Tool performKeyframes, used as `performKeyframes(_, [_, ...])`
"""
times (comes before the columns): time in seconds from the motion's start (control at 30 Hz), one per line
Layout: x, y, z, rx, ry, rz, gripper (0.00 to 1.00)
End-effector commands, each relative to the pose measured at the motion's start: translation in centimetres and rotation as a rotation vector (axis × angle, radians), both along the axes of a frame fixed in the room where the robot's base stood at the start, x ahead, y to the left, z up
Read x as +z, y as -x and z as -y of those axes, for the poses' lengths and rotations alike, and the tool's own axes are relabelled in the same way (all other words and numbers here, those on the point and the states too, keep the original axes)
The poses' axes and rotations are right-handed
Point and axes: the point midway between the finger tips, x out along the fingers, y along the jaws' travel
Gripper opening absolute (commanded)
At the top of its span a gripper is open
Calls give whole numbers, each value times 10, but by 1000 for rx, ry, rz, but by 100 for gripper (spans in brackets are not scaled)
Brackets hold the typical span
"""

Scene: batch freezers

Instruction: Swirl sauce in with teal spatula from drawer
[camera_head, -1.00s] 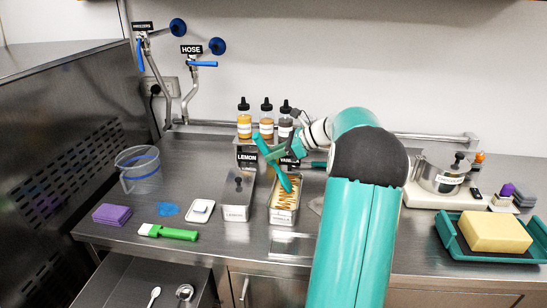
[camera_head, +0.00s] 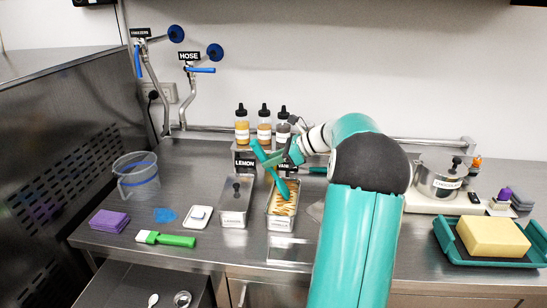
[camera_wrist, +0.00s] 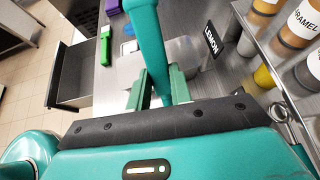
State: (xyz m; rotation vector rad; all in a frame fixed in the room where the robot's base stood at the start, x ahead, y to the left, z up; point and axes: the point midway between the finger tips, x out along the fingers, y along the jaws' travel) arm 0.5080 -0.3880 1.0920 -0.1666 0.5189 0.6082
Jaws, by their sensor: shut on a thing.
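My gripper (camera_head: 284,158) is shut on the teal spatula (camera_head: 257,150) above the vanilla pan (camera_head: 280,224). The spatula is tilted, and its lower end reaches down into the far part of the pan. The pan holds pale contents (camera_head: 284,206) with golden-brown sauce streaks. In the wrist view the fingers (camera_wrist: 158,90) are closed around the spatula (camera_wrist: 150,35); its far end is out of that frame. Several sauce bottles (camera_head: 264,128) stand behind the pan. The open drawer (camera_head: 125,285) at the lower left holds a white spoon and a round metal utensil.
A lidded lemon pan (camera_head: 235,205) stands just left. Further left are a white dish (camera_head: 198,217), green brush (camera_head: 166,239), purple sponge (camera_head: 109,221) and clear jug (camera_head: 136,178). At right are a pot (camera_head: 440,178) and a teal tray (camera_head: 447,240) with a yellow sponge.

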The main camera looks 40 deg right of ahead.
Motion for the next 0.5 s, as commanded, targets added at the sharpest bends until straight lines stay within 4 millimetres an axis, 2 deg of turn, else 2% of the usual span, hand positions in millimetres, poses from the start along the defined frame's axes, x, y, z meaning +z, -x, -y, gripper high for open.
performKeyframes(0.5, [0, 22, -31, 1, 1, 0, 0])
